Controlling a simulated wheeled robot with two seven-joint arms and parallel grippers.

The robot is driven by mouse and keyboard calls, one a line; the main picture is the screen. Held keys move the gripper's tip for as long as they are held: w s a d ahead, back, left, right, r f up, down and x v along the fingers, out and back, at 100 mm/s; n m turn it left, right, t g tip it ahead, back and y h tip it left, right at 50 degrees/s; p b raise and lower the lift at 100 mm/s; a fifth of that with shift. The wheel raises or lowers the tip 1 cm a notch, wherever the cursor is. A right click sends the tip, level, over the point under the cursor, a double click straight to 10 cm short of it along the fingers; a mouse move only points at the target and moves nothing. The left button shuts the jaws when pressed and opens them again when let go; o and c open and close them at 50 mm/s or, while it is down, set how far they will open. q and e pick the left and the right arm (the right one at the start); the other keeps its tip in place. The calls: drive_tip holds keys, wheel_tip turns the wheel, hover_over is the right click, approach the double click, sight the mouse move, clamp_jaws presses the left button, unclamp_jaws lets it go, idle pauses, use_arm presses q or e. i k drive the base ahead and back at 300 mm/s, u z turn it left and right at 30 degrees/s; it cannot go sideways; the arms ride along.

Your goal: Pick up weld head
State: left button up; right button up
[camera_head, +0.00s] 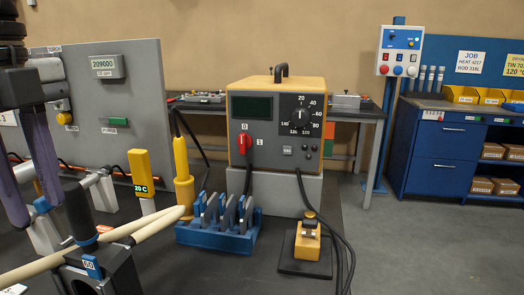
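I take the weld head (308,240) to be the small yellow and black tool. It stands on a dark square pad on the bench, right of the blue rack, with black cables running beside it. My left gripper (37,212) hangs down at the left edge, with two long purple fingers spread apart. It is open, holds nothing visible, and is far to the left of the weld head. My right gripper is not in view.
A yellow-grey power unit (277,125) stands behind the weld head. A blue rack (218,238) with grey plates, a yellow upright holder (183,180), tan pipes (125,230) and a black clamp (105,272) lie between. Bench surface in front of the rack is clear.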

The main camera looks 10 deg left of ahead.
sight(116, 261)
drive_tip(key=k, duration=0.85)
